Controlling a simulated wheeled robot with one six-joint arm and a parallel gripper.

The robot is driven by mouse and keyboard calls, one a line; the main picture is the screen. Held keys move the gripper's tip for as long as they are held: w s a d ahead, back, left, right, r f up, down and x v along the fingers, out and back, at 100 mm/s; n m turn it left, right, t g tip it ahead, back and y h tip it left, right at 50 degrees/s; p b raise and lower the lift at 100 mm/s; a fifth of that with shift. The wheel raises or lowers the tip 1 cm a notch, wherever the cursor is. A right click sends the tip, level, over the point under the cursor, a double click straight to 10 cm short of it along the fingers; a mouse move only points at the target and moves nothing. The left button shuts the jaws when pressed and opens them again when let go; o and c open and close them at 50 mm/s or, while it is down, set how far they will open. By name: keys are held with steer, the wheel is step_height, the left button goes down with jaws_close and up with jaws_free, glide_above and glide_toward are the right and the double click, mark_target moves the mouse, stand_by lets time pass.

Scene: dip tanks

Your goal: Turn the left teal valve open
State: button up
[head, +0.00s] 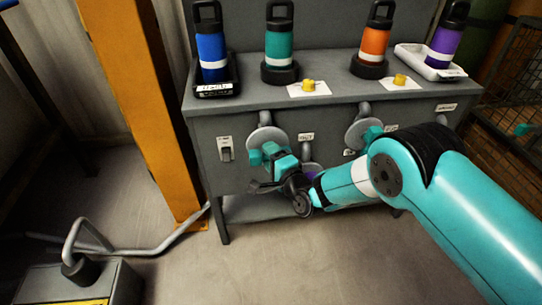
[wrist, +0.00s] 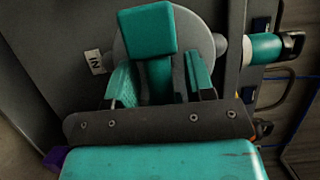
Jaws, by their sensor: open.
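The left teal valve (head: 256,157) is on the front of the grey cabinet, with a round grey disc (head: 265,136) behind it. In the wrist view its teal block-shaped handle (wrist: 148,30) stands in front of the disc. My gripper (head: 273,172) is at this valve, reaching in from the right. In the wrist view my gripper (wrist: 160,84) is open, with one teal-padded finger on each side of the handle's lower part. I cannot tell whether the fingers touch it. My gripper partly hides the valve in the head view.
A second teal valve (head: 373,134) is farther right, near my arm. Blue (head: 211,47), teal (head: 279,41), orange (head: 375,42) and purple (head: 445,43) bottles stand on the cabinet top. A switch (head: 226,148) is left of the valve. An orange post (head: 137,90) stands at left.

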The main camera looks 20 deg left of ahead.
jaws_close()
stand_by(0.4)
steer(key=n+h, duration=0.1)
steer(key=n, duration=0.2)
steer(key=shift+g, duration=0.3)
steer(key=n+h, duration=0.2)
steer(key=n, duration=0.2)
steer(key=shift+b, duration=0.35)
steer(key=n+h+b, duration=0.2)
steer(key=n, duration=0.1)
steer(key=shift+f, duration=0.15)
steer(key=n+t+h+b, duration=0.1)
steer(key=n+h+b, duration=0.1)
steer(key=n, duration=0.1)
steer(key=shift+n+h, duration=0.3)
